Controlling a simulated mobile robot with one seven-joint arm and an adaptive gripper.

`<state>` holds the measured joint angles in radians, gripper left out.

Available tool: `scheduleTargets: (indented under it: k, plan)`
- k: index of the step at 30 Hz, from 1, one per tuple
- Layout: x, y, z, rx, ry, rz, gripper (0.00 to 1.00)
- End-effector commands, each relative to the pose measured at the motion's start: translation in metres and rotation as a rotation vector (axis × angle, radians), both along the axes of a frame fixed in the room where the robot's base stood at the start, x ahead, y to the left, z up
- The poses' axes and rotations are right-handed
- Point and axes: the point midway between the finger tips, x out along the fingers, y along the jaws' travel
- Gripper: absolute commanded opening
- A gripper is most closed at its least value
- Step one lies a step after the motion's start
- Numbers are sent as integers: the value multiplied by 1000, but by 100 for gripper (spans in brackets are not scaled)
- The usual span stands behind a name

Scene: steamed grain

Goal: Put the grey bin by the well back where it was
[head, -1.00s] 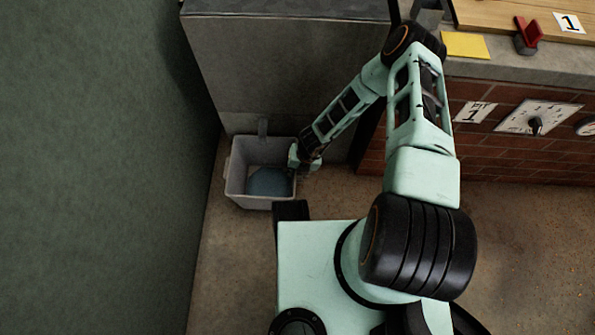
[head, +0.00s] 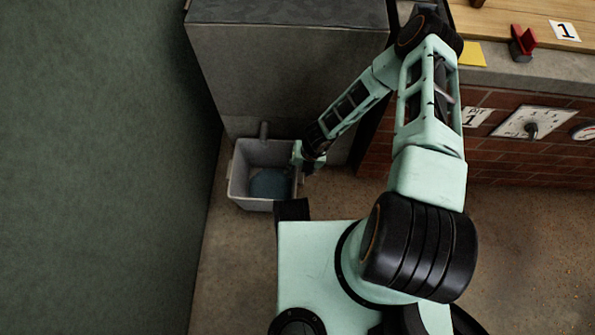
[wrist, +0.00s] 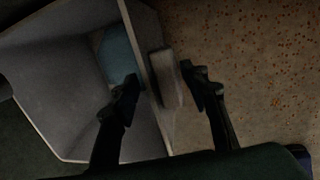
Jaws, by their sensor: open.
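The grey bin (head: 238,190) stands on the floor in front of a grey cabinet-like block, with something blue (head: 270,183) inside it. My gripper (head: 304,160) is at the bin's right rim. In the wrist view my gripper (wrist: 158,86) is open, one finger inside the bin and the other outside. The bin's wall (wrist: 150,65) and a light handle block (wrist: 165,78) lie between the fingers. I cannot tell whether either finger touches. The bin appears upright.
The grey block (head: 285,75) rises behind the bin. A dark green wall (head: 95,170) is close on the left. A brick counter (head: 500,150) with dials stands at the right. Bare floor (head: 520,240) lies in front of the counter.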

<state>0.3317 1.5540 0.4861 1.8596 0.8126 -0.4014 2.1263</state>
Motion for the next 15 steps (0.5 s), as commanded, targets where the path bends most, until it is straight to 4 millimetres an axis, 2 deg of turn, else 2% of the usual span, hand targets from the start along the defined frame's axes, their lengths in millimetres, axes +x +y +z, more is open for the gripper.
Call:
scheduleTargets:
  k: [1,6,10,15]
  plan:
    - [0,-2,18,0,-1,-1,41]
    - [-3,-9,49,-1,-2,-2,41]
    - [-4,-12,63,-1,-1,-2,41]
    - [-5,-13,69,-1,-1,-2,41]
